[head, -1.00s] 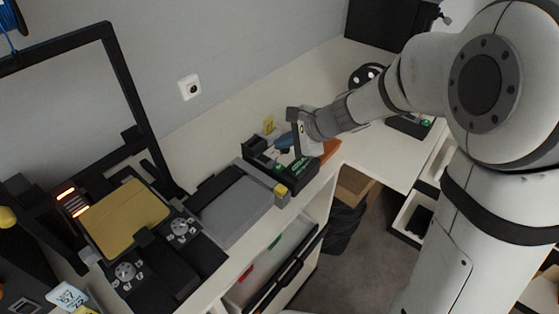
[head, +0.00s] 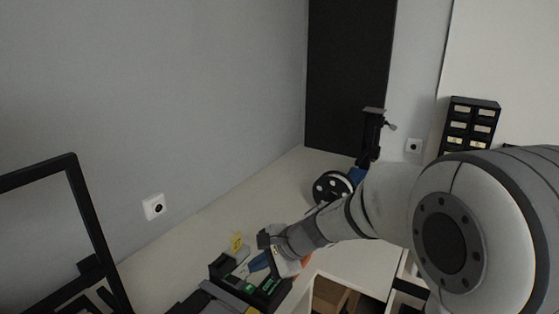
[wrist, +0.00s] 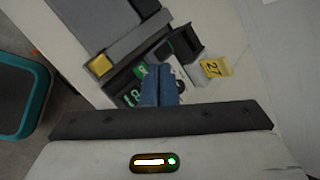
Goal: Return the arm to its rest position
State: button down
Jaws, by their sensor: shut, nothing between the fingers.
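My gripper (head: 264,262) is at the end of my arm, over the black tray (head: 222,268) on the white bench in the head view. Its blue fingers (wrist: 158,86) point down at the tray in the wrist view. They are together with nothing between them.
A black frame (head: 78,200) stands at the left. A black spool (head: 332,188) and a dark stand (head: 372,135) are farther back on the bench. A black drawer cabinet (head: 472,125) is by the back wall. A teal-rimmed bin (wrist: 44,95) is at the wrist view's left.

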jog(key=s+d+r+n+h, duration=0.1)
jog(key=s+d+n+h, duration=0.3)
jog(key=s+d, duration=0.5)
jog(key=s+d+r+n+h, duration=0.2)
jog(key=s+d+n+h, duration=0.2)
jog(key=s+d+n, duration=0.3)
jog(key=s+d, duration=0.1)
jog(key=d, duration=0.4)
jog(key=shift+s+d+r, duration=0.25)
jog(key=shift+s+r, duration=0.05)
jog(key=shift+s, duration=0.1)
